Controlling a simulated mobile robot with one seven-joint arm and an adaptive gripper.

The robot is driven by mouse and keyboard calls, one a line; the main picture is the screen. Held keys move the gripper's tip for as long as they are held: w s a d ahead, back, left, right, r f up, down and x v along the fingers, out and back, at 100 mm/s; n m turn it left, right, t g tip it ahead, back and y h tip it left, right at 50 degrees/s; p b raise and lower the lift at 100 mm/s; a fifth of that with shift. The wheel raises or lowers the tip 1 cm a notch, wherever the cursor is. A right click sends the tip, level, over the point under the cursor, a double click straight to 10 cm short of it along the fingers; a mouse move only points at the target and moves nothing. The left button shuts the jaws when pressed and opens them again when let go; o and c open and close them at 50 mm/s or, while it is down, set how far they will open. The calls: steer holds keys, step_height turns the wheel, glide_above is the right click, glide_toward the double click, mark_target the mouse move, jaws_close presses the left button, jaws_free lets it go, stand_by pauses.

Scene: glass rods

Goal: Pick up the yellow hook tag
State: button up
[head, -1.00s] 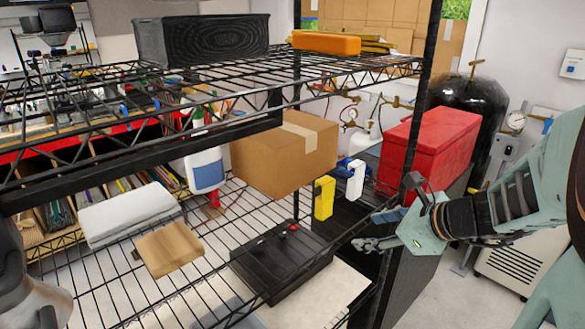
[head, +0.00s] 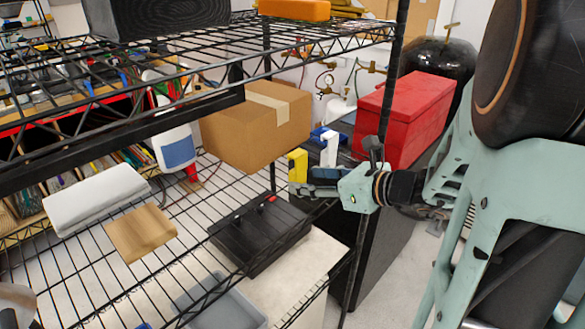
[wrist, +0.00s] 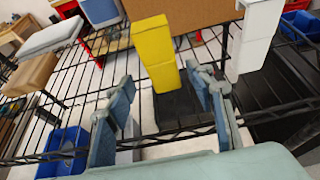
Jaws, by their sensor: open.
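The yellow hook tag (head: 297,165) hangs upright near the right end of the wire shelf, just past my fingers in the head view. In the wrist view the yellow hook tag (wrist: 156,52) is above and between the two open fingers. My gripper (head: 312,182) is open, with nothing between its fingers; it also shows in the wrist view (wrist: 160,98). The tag's lower part in the head view is partly hidden by my fingers. I cannot tell whether a finger touches it.
A white hook tag (head: 330,149) hangs close to the right of the yellow one. A cardboard box (head: 257,127) is behind at left, a red box (head: 405,117) at right. A black case (head: 260,235) lies below. A blue bin (wrist: 62,150) shows at lower left in the wrist view.

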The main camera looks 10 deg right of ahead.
mark_target(302, 179)
steer(key=shift+x, duration=2.35)
steer(key=shift+w+d+f, duration=0.1)
steer(key=shift+d, duration=0.1)
steer(key=c, duration=1.2)
